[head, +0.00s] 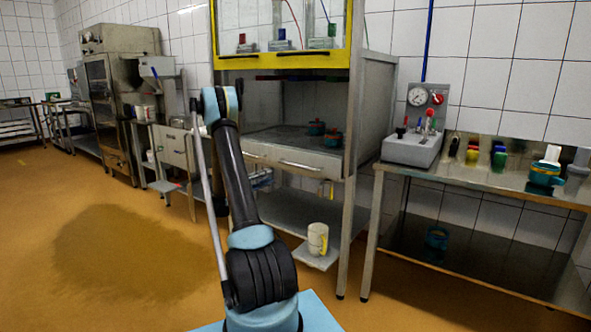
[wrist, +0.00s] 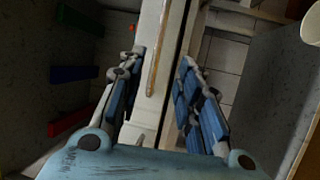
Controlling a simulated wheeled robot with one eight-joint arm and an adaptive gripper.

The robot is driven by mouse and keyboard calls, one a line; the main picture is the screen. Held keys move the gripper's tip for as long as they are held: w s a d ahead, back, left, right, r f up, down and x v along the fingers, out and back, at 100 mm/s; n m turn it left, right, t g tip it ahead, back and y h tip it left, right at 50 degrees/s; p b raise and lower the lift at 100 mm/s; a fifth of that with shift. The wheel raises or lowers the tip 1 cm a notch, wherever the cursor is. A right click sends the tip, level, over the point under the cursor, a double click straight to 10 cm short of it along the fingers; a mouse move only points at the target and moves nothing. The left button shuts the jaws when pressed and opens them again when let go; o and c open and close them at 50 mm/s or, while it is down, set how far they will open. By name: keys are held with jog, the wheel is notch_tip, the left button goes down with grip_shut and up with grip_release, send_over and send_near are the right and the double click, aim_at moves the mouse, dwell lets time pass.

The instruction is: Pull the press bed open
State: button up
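The press (head: 372,118) is a tall steel frame with a yellow-edged window on top. Its bed (head: 300,163) shows as a pale drawer-like front with a bar handle (head: 300,166), at mid height; I see no clear gap showing it pulled out. In the wrist view, a pale front with a thin bar (wrist: 155,60) runs between the fingers of my gripper (wrist: 160,100). The fingers are spread on either side of it, and I cannot tell whether they touch it. In the head view my own arm hides the gripper.
A cream mug (head: 317,238) stands on the low shelf. A steel table (head: 480,182) with a gauge unit (head: 412,148) and coloured cups is at the right. Open floor (head: 130,255) lies at the left.

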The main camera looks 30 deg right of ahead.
aim_at(295, 166)
jog(key=d+r, duration=0.1)
jog(key=d, duration=0.4)
jog(key=w+d, duration=0.1)
jog(key=d, duration=0.5)
jog(key=w+d+r, duration=0.1)
jog(key=d, duration=0.5)
jog(key=shift+r, duration=0.35)
grip_shut()
